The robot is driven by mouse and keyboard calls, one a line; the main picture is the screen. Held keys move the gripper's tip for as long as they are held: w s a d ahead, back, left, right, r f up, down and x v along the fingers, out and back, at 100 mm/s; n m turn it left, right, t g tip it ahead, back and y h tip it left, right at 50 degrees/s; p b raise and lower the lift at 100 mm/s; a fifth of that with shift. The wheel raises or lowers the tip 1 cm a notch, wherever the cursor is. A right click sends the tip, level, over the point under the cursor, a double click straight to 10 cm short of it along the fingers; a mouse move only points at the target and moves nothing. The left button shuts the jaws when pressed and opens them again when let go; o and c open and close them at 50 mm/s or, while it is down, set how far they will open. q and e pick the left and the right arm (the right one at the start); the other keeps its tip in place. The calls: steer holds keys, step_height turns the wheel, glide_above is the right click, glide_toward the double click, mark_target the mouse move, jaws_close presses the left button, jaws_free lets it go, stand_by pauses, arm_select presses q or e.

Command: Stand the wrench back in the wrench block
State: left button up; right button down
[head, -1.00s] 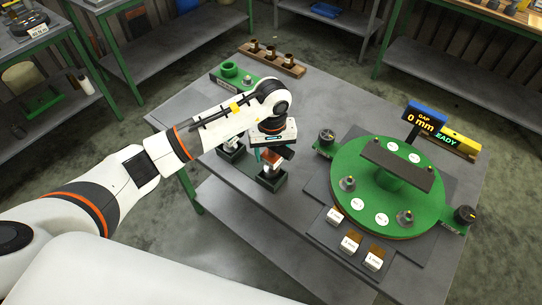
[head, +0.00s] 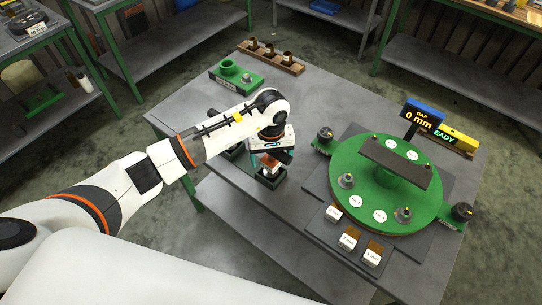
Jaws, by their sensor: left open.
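The dark green wrench block (head: 272,182) stands near the front left edge of the table, partly hidden under my left arm. My left gripper (head: 271,165) is low over the right end of the block, open, pointing down. A small orange-brown and pale piece shows between its fingers, at the block; it may be part of the wrench, but I cannot tell. No whole wrench can be made out, as the gripper and wrist cover that spot. My right gripper is not in view.
A round green turntable (head: 345,203) with a dark bar across it stands to the right. A gap display (head: 423,116) reads 0 mm. Labelled blocks (head: 348,241) lie at its front. A green holder (head: 245,83) and wooden rack (head: 280,58) are at the back. The table middle is clear.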

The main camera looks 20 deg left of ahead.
arm_select(q)
steer(key=shift+r, duration=0.4)
step_height(320, 180, up, 11)
steer(key=b, duration=0.4)
steer(key=shift+f, duration=0.15)
steer(key=shift+r, duration=0.4)
